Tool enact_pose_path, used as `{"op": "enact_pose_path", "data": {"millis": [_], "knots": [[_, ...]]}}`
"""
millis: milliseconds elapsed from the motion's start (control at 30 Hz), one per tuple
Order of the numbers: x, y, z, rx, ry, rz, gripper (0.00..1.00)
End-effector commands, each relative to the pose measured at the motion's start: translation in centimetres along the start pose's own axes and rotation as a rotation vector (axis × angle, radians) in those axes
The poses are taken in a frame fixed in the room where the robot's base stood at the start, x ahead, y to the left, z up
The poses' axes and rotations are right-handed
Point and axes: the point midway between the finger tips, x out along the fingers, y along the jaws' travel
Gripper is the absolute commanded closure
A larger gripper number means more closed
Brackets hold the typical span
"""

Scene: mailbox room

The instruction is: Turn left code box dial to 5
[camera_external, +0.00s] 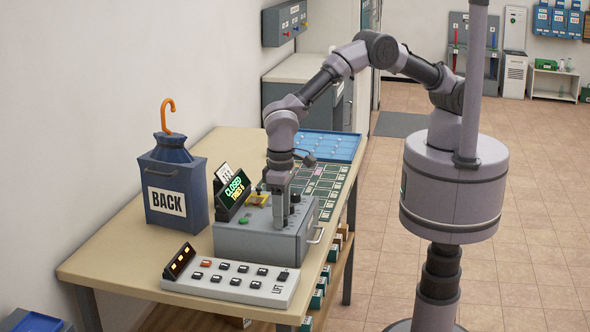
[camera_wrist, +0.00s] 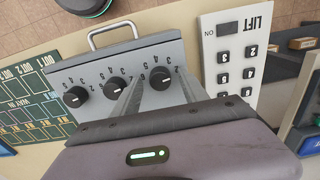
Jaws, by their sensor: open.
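The grey code box (camera_external: 255,243) stands on the table with a green-lit display reading CLOSED (camera_external: 236,188). In the wrist view its sloped top (camera_wrist: 95,68) carries three round black dials with upside-down numbers around them. The dial nearest the LIFT panel (camera_wrist: 160,77) is between the fingers of my gripper (camera_wrist: 160,92). The middle dial (camera_wrist: 115,86) and the far dial (camera_wrist: 75,97) are to its left. My gripper is open, pointing down, with one finger on each side of that dial; I cannot tell whether they touch it. The dial's exact setting is too small to read.
A LIFT button panel (camera_external: 232,279) lies close beside the box. A blue BACK bin (camera_external: 172,185) with an orange hook stands behind. Green-black tiles (camera_wrist: 25,110) and a blue tray (camera_external: 328,146) lie on the table (camera_external: 130,243). The box has a metal handle (camera_wrist: 112,32).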

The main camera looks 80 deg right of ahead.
Motion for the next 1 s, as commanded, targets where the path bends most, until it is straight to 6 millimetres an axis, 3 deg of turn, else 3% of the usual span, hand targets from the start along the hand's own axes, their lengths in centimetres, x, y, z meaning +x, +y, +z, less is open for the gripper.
{"op": "enact_pose_path", "data": {"millis": [67, 300, 333, 667, 1000], "knots": [[-0.03, 0.00, -0.01, 0.000, 0.000, 0.000, 0.51], [-0.06, 0.00, -0.01, 0.000, 0.000, 0.000, 0.98], [-0.06, 0.00, -0.01, 0.000, 0.000, 0.000, 1.00], [-0.13, 0.00, -0.02, -0.041, 0.000, 0.000, 1.00], [-0.25, -0.03, -0.06, -0.284, 0.001, 0.000, 1.00]]}}
